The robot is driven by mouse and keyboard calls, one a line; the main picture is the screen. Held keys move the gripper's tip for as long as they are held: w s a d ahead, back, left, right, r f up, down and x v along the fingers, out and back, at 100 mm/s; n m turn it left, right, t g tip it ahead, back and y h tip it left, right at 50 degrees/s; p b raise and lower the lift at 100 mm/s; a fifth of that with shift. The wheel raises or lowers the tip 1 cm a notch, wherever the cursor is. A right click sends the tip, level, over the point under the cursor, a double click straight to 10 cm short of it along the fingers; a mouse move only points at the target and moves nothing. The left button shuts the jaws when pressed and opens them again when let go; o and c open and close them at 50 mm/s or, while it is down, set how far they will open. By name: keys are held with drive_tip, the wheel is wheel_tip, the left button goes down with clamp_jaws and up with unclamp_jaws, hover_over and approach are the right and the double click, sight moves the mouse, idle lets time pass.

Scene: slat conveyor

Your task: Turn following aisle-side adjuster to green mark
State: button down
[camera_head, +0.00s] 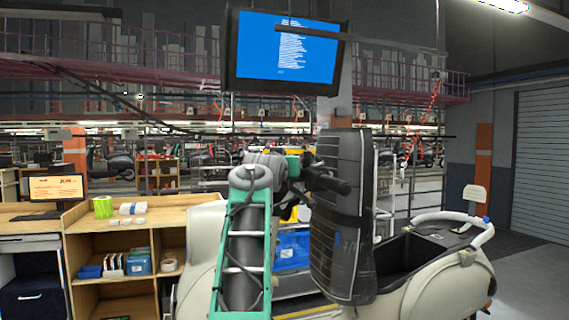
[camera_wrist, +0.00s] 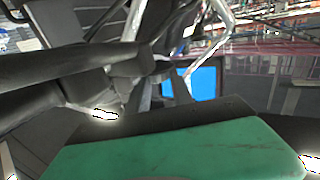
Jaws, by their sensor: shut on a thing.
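My gripper (camera_head: 322,183) is at the end of my teal-framed arm, just left of the upright black seat panel (camera_head: 343,225). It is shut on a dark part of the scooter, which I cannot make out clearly. In the wrist view, dark rod-like shapes cross the left side, and a green surface fills the bottom. The cream scooter (camera_head: 450,275) stands at the right with its storage well open. I cannot make out the adjuster or its green mark in either view.
A wooden shelf bench (camera_head: 78,245) with a monitor (camera_head: 56,188) stands at the left. A blue bin (camera_head: 292,250) is behind my arm. A large blue screen (camera_head: 285,52) hangs above. The floor at the far right is clear before a roller shutter (camera_head: 540,160).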

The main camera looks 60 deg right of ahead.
drive_tip(key=shift+w+m+g+p, duration=0.15)
drive_tip(key=shift+m+g+p, duration=0.7)
drive_tip(key=shift+g, duration=0.25)
drive_tip(key=c, duration=1.1)
unclamp_jaws()
drive_tip(key=shift+a, duration=0.15)
drive_tip(key=a+b, duration=0.1)
drive_tip(key=a, duration=0.1)
drive_tip(key=a+b, duration=0.1)
drive_tip(key=a, duration=0.2)
drive_tip(key=s+a+b, duration=0.1)
drive_tip(key=a, duration=0.1)
drive_tip(key=shift+s+a, duration=0.1)
drive_tip(key=shift+a, duration=0.15)
